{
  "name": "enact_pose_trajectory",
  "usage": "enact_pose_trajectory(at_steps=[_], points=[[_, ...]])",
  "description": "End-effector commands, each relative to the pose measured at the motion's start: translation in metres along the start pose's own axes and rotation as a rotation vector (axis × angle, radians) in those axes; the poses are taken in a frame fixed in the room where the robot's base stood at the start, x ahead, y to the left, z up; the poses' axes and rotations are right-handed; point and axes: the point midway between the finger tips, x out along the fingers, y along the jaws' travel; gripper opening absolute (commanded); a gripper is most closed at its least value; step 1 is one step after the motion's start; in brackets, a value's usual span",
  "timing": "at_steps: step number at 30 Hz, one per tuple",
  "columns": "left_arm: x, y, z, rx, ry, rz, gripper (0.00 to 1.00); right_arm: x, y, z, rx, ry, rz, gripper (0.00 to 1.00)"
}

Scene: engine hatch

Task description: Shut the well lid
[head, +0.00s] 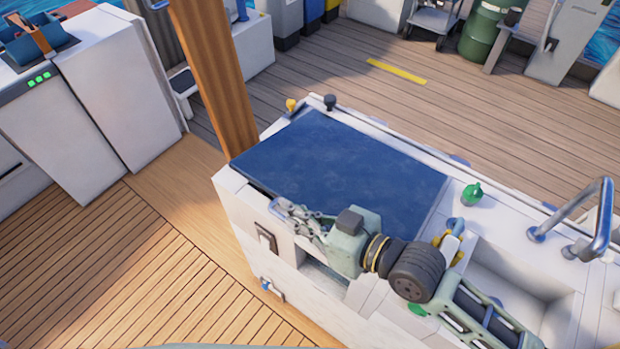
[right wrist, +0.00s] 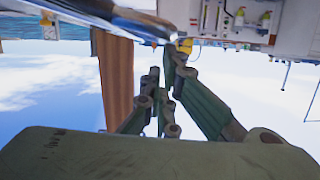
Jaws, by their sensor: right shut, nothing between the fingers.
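A dark blue panel (head: 330,165), which looks like the well lid, lies about flat across the top of the white counter unit (head: 237,205). I cannot tell whether it is fully seated. My right gripper (head: 287,212) is at the panel's front edge in the head view, its fingers together and empty. My right arm covers the panel's front right corner. In the right wrist view the closed fingers (right wrist: 166,75) show with nothing between them. My left gripper is not in view.
A wooden post (head: 212,75) rises beside the panel's left end. A yellow knob (head: 291,105) and a black knob (head: 330,101) stand behind it. Right of it are a green bottle (head: 472,194), a sink basin (head: 525,268) and a metal tap (head: 590,225). Open deck lies at left.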

Motion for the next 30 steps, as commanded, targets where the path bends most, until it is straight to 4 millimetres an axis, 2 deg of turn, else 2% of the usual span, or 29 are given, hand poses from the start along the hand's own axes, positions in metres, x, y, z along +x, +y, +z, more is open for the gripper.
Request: enact_pose_trajectory(at_steps=[1,3,9,12,18,30], points=[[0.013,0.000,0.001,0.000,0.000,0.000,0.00,0.005,-0.003,0.022,0.003,-0.004,0.001,0.00],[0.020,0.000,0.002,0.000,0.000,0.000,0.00,0.009,-0.007,0.038,0.003,-0.004,0.000,0.00],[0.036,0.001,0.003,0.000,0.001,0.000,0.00,0.018,-0.012,0.071,0.003,-0.003,0.001,0.00],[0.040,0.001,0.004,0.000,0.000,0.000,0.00,0.020,-0.013,0.080,0.002,-0.002,0.002,0.00],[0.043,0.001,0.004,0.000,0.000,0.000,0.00,0.022,-0.014,0.088,0.003,-0.001,0.001,0.00],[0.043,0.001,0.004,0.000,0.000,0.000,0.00,0.022,-0.014,0.088,0.003,-0.002,0.001,0.00]])
